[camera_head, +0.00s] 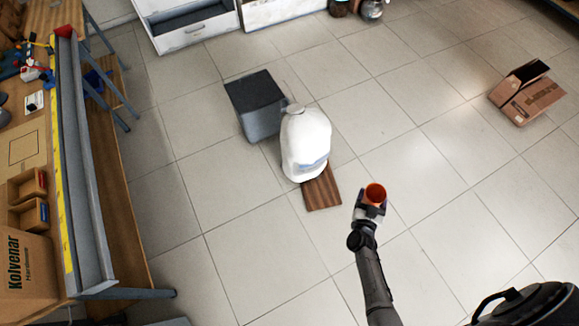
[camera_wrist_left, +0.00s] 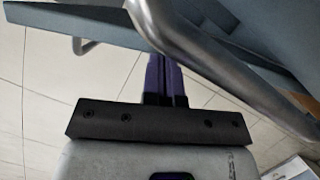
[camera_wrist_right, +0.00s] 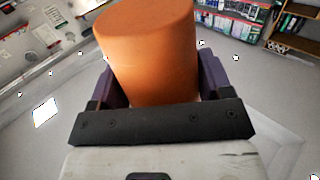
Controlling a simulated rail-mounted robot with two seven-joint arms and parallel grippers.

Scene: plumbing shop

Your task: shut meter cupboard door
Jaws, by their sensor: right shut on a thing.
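No meter cupboard or door that I can make out shows in any view. My right gripper (camera_head: 371,208) is over the open floor in the head view, shut on an orange cylinder (camera_head: 375,192). In the right wrist view the orange cylinder (camera_wrist_right: 150,50) stands up between the two purple fingers and hides much of what lies beyond. My left gripper (camera_wrist_left: 166,75) shows only in the left wrist view. Its purple fingers are together with nothing seen between them, close to a grey curved metal bar (camera_wrist_left: 185,50).
A workbench (camera_head: 110,180) with a cardboard box (camera_head: 28,265) runs along the left. A white jug (camera_head: 305,145), a dark grey box (camera_head: 257,105) and a brown board (camera_head: 322,190) are mid-floor. A carton (camera_head: 530,98) lies at right. Tiled floor is free around my right gripper.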

